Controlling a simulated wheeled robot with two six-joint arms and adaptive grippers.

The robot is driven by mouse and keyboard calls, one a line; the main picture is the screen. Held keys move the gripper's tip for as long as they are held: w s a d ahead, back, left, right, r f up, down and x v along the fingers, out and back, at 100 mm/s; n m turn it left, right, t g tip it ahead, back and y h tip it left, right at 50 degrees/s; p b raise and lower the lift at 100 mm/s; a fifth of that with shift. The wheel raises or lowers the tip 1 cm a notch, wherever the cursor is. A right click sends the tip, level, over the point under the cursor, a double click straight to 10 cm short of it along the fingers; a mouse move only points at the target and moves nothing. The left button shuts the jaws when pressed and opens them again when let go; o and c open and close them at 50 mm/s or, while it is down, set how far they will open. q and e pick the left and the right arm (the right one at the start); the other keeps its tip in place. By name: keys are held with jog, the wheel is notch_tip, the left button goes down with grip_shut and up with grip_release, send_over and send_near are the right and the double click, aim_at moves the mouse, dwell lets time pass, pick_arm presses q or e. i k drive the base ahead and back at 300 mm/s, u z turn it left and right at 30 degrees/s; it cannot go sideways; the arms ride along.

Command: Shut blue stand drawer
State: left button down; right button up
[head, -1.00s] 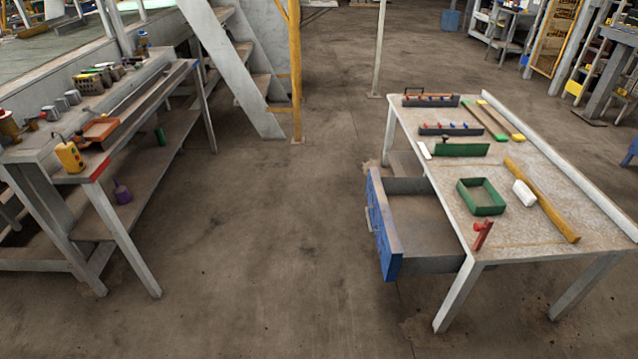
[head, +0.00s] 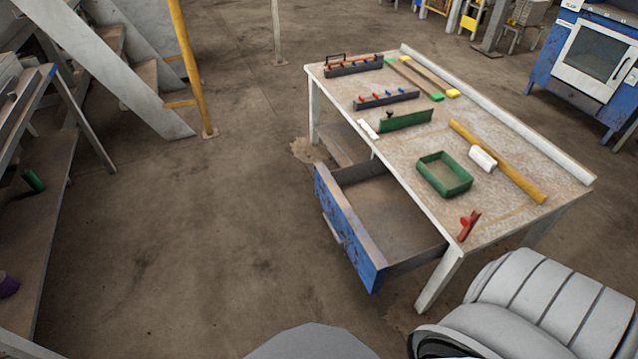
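The stand is a light table (head: 400,160) with a drawer that has a blue front (head: 347,232). The drawer is pulled well out toward the left, and its brown inside (head: 395,215) shows empty. A pale handle (head: 332,229) is on the blue front. Parts of my own arm show at the bottom right and bottom middle, in front of the table's near end. Neither gripper is in view.
On the table top are a green tray (head: 444,175), a yellow bar (head: 496,160), a white block (head: 482,158), a red clamp-like piece (head: 468,224) and racks. Left is a workbench (head: 30,200); a blue cabinet (head: 590,70) stands at the back right. Open floor (head: 200,230) lies left of the drawer.

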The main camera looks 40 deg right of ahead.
aim_at(385, 235)
jog(key=z, duration=0.5)
jog(key=i, duration=0.8)
jog(key=z, duration=0.8)
